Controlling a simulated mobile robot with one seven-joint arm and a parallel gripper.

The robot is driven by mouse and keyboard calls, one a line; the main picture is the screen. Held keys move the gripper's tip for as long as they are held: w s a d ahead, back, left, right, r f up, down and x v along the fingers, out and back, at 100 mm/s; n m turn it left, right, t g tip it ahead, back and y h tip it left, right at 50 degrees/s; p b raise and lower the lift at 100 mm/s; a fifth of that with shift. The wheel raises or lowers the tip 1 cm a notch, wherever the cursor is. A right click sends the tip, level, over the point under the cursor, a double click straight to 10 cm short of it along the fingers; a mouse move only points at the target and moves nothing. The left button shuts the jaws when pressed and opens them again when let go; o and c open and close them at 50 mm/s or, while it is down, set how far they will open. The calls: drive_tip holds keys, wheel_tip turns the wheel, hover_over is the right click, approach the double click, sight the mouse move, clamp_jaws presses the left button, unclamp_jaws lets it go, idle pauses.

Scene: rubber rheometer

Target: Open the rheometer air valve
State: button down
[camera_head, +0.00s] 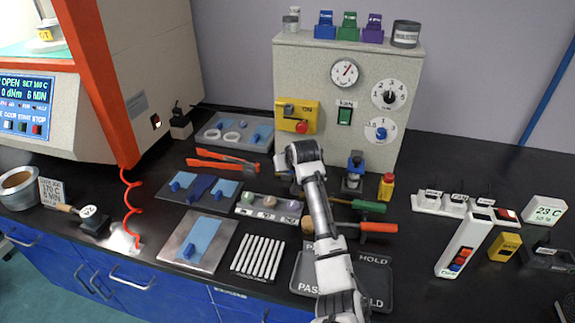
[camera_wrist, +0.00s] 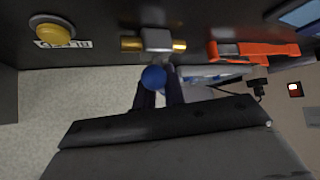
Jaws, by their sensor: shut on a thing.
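The air valve (camera_wrist: 157,40) shows at the top middle of the wrist view, a grey metal body with brass ends on both sides. A blue ball knob (camera_wrist: 153,77) stands at its lower side, toward my gripper. My gripper (camera_wrist: 159,90) has its two dark fingers close together at the blue knob and is shut on it. In the head view my arm comes down in front of the grey cabinet (camera_head: 340,65), near its lower left.
An orange-handled tool (camera_wrist: 255,50) lies right of the valve in the wrist view. In the head view, a yellow box with a red button (camera_head: 302,127) sits on the cabinet front. A grey tray (camera_head: 215,140) is left of my wrist.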

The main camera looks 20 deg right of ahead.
drive_tip(key=shift+s+d, duration=0.2)
drive_tip(key=shift+d, duration=0.5)
drive_tip(key=c, duration=1.1)
unclamp_jaws()
drive_tip(key=shift+d, duration=0.1)
drive_tip(key=shift+o, duration=1.3)
drive_tip(key=shift+a, duration=0.25)
drive_tip(key=shift+a, duration=0.1)
drive_tip(key=shift+s+r+p, duration=0.2)
drive_tip(key=shift+r+p, duration=0.15)
drive_tip(key=shift+p, duration=0.05)
drive_tip(key=p+v, duration=0.6)
drive_tip(key=v, duration=0.7)
